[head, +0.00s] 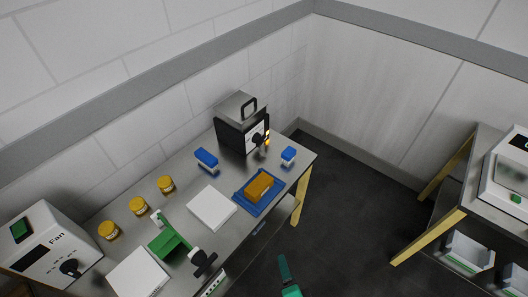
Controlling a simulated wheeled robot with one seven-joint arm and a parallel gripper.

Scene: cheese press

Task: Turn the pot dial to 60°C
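The pot (232,134) is a dark box with a grey lid and a black loop handle, at the far end of the steel table. Its front has a white panel (250,141) with a dark dial (258,139). The scale marks and the dial's setting are too small to read. A small yellow spot shows beside the dial. A teal part that looks like my gripper (287,278) shows at the bottom edge, over the floor in front of the table. It is well apart from the pot. Its fingers cannot be made out clearly.
On the steel table (185,205) are blue-topped items (206,160), (288,156), a blue tray (247,207) with an orange block, white boards (211,208), a green stand (169,243), yellow jars (166,185) and a white Fan box (40,250). Another table (478,160) stands right. Dark floor lies between.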

